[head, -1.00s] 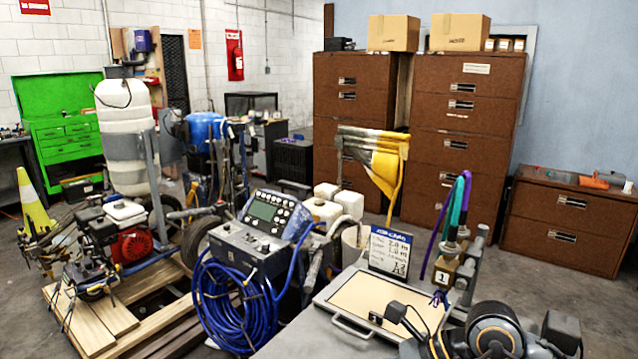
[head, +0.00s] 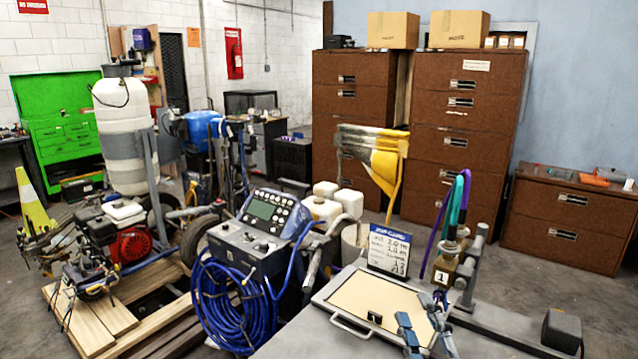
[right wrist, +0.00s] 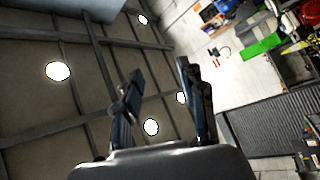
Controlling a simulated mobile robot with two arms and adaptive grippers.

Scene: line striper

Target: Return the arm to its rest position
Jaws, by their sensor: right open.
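My right gripper (head: 424,328) shows at the bottom edge of the head view, with its two dark blue-grey fingers apart and nothing between them. In the picture it overlaps the right front part of a tray with a beige panel (head: 360,297); I cannot tell its height above it. In the right wrist view, the open fingers (right wrist: 160,82) point up towards a ceiling with round lights. The rest of my right arm is out of the head view. My left gripper is not in view.
A small black block (head: 375,317) sits on the beige panel. Behind it stand a white sign card (head: 389,250) and a fixture (head: 468,270) with purple and green hoses. A striping machine with coiled blue hose (head: 225,310) stands left. Brown cabinets (head: 467,140) line the back.

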